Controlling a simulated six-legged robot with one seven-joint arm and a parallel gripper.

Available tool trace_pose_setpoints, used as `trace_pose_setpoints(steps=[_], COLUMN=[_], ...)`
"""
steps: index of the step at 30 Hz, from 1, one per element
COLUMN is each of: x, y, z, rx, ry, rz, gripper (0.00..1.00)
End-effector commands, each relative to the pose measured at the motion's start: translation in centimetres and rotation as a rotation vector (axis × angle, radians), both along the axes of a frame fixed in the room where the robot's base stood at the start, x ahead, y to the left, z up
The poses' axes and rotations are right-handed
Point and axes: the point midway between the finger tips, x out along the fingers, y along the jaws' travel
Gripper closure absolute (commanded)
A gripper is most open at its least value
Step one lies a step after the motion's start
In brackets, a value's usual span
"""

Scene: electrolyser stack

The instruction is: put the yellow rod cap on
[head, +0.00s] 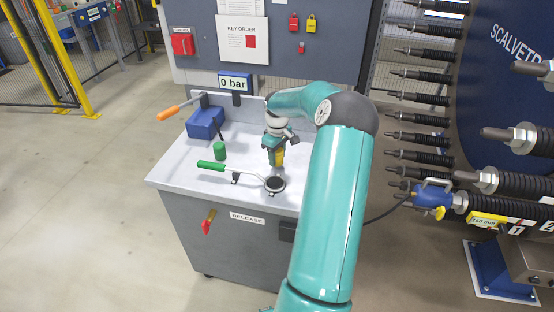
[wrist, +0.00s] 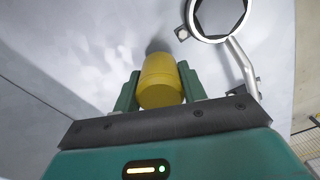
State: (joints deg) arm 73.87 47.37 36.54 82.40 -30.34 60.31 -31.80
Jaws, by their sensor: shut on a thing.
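The yellow rod cap (wrist: 160,82) is a plain yellow cylinder between the two green fingers of my gripper (wrist: 159,88) in the wrist view. My gripper is shut on its sides. In the head view the cap (head: 280,157) shows beside my gripper (head: 275,163), low over the white bench top (head: 180,178). I cannot tell whether its base touches the bench. Several dark threaded rods (head: 420,111) with pale tips stick out leftward from the stack at the right, well apart from my gripper.
A green cylinder (head: 220,150), a blue pump (head: 205,122) with an orange lever, and a green-handled ring wrench (head: 275,184) are on the bench. The wrench ring (wrist: 220,38) lies near my gripper. A blue tool (head: 433,196) sits at a lower rod. Floor at left is clear.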

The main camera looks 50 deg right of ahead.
Motion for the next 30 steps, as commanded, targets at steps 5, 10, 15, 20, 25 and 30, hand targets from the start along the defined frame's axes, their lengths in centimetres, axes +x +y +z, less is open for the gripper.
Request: trace_pose_setpoints(steps=[5,10,15,20,25,30], x=[-0.9,-2.7,-5.0,-6.8,-8.1,-8.6], y=[1.2,3.4,6.2,8.6,10.2,10.9], z=[3.0,6.5,8.4,9.7,10.5,10.9], rx=[-0.005,-0.007,-0.004,-0.004,-0.002,0.000], ry=[-0.002,-0.001,0.001,0.000,0.000,-0.001], rz=[0.001,0.001,0.000,0.000,0.000,-0.001], gripper=[0.80,0.80,0.80,0.80,0.80,0.80])
